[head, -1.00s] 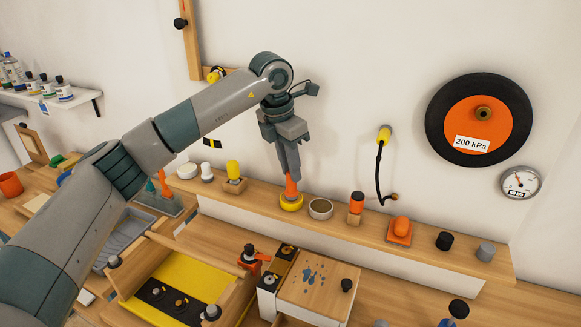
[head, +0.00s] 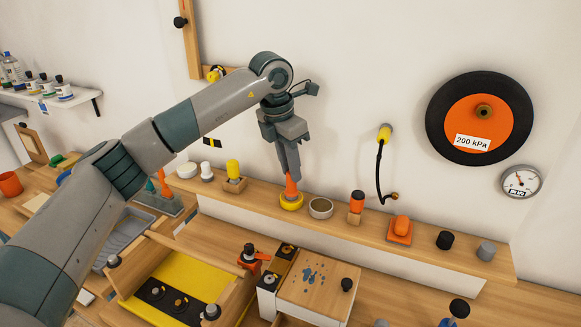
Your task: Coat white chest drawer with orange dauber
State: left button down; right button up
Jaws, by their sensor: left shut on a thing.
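My left gripper (head: 290,172) points down above the shelf and is shut on an orange dauber (head: 291,188). The dauber stands upright, its lower end at a yellow round dish (head: 291,203) on the shelf; whether it touches the inside is hidden. The white chest (head: 313,308) stands below on the bench, with a wooden top (head: 315,292) that bears blue splotches and a black knob. Which part of it is the drawer I cannot tell from here. My right gripper is not in view.
On the shelf (head: 455,263) stand a grey bowl (head: 321,208), an orange-topped block (head: 356,205), an orange pad (head: 400,231) and two knobs. A yellow-bottomed wooden tray (head: 190,280) lies left of the chest. A black hose (head: 379,165) hangs on the wall.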

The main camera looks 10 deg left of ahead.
pick_arm(q)
jog(key=shift+r, duration=0.15)
jog(key=shift+r+p, duration=0.9)
jog(key=shift+r, duration=2)
jog(key=shift+f, duration=0.2)
jog(key=shift+f+b, duration=1.9)
jog(key=shift+f, duration=0.4)
jog(key=shift+f+b, duration=0.6)
jog(key=shift+b, duration=0.1)
jog(key=shift+r, duration=0.1)
jog(key=shift+r+p, duration=1.2)
jog(key=shift+r, duration=1.75)
